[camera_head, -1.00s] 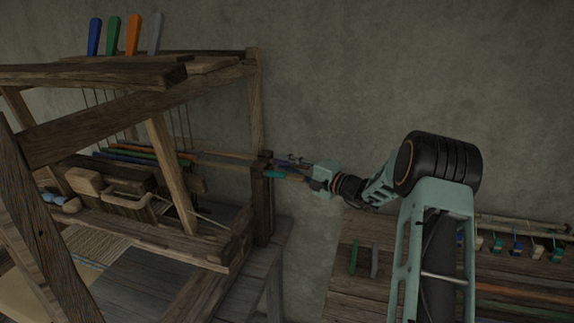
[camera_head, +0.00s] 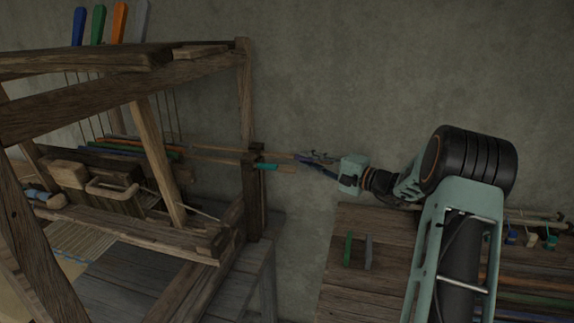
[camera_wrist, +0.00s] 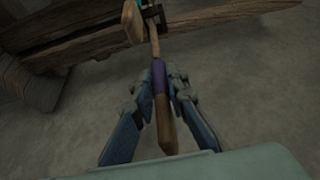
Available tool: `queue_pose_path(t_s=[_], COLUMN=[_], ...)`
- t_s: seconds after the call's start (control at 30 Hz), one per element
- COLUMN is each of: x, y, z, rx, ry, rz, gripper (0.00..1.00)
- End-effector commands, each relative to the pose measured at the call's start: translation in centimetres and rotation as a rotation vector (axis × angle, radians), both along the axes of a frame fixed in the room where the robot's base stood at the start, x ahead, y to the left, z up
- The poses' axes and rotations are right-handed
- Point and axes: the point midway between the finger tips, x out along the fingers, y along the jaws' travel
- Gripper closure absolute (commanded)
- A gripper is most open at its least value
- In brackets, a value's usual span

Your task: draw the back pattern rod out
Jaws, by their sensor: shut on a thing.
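The back pattern rod (camera_head: 278,156) is a thin wooden rod sticking out to the right through the loom's right post. In the wrist view it has a purple band (camera_wrist: 160,78) and a brown wooden end. My gripper (camera_head: 312,159) is shut on it around the purple band; the fingers (camera_wrist: 163,76) are on both sides, with the rod end pointing back toward the palm. A second rod with a teal band (camera_head: 267,166) sticks out just below it, by a shorter length, and is not held. The held rod still runs leftward into the loom, where its far end is hard to tell.
The wooden loom (camera_head: 244,100) fills the left, with coloured handles (camera_head: 120,22) on top. A low wooden table (camera_head: 335,275) stands at the lower right, with green and grey pieces (camera_head: 348,249) on it. The wall behind is bare.

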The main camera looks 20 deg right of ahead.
Motion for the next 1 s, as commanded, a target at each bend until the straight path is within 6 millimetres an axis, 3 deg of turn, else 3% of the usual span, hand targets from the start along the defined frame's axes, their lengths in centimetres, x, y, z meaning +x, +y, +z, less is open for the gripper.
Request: queue_pose_path(t_s=[0.03,0.2,0.5,0.7,1.0], x=[-0.9,-3.6,-7.1,-8.2,-8.5], y=[-1.8,-6.4,-12.3,-14.2,-14.8], z=[-0.6,-0.4,-0.2,-0.2,-0.1], rx=[-0.003,-0.002,-0.001,0.000,0.000], ry=[-0.001,0.000,0.002,0.002,0.002], rz=[-0.006,-0.006,-0.002,0.000,-0.001], gripper=[1.00,1.00,1.00,1.00,1.00])
